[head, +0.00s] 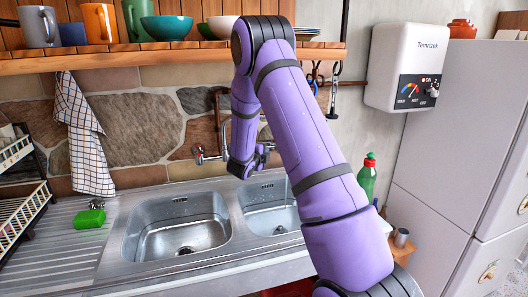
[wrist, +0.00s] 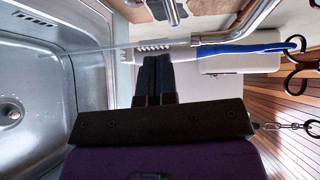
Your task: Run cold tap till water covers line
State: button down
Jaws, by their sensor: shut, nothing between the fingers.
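A wall-mounted metal tap shows in the head view, with its left handle (head: 199,155) clear and its middle hidden by my arm. In the wrist view its curved spout (wrist: 240,30) lies just beyond my fingers. A thin stream of water (head: 286,190) falls into the right basin (head: 262,193); the stream also shows in the wrist view (wrist: 115,47). The basin's drain (head: 280,230) is visible, and I cannot make out a line or the water level. My gripper (wrist: 158,60) is shut and empty, near the tap. I cannot tell whether it touches a handle.
The left basin (head: 178,228) looks empty. A green bottle (head: 367,178) stands right of the sink. A blue-and-white brush (wrist: 265,46) is near my fingers. The wooden shelf (head: 150,58) with mugs and bowls hangs above. A white heater (head: 408,65) is on the wall.

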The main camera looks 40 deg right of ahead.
jog(key=s+a+r, duration=0.1)
jog(key=s+a, duration=0.4)
jog(key=a, duration=0.1)
jog(key=shift+s+a, duration=0.2)
jog(key=shift+s, duration=0.05)
dwell(7.2)
